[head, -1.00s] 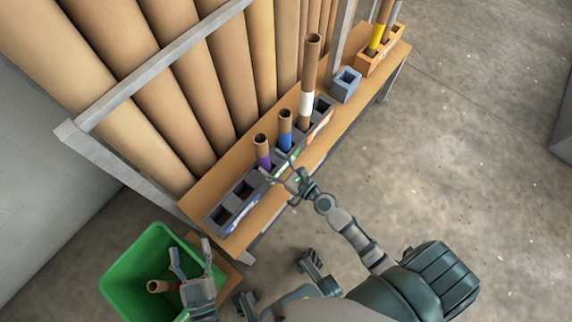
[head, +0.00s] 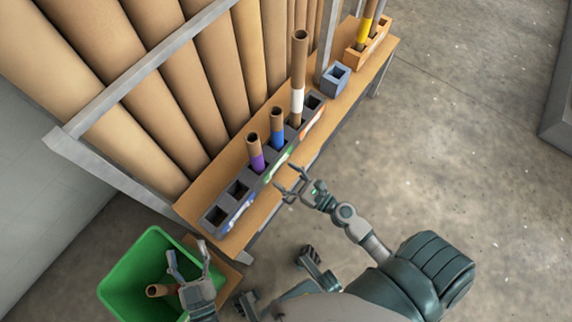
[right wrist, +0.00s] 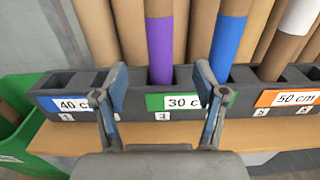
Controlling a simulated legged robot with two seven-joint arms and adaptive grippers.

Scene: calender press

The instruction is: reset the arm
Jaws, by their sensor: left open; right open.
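My right gripper (head: 287,184) is open and empty in front of the grey slotted rack (head: 217,216). In the right wrist view its two fingers (right wrist: 163,95) are spread before the rack's green "30 c…" label (right wrist: 170,101), with nothing between them. Just behind stand a purple-banded tube (head: 256,158) and a blue-banded tube (head: 277,132), upright in slots. A taller white-banded tube (head: 298,85) stands in a slot farther right. My left gripper (head: 187,257) is open at the right side of the green bin (head: 118,277), apart from the tube (head: 160,291) inside.
The rack stands on a wooden shelf (head: 330,128) before large leaning brown rolls (head: 150,125). Open concrete floor (head: 470,150) lies to the right.

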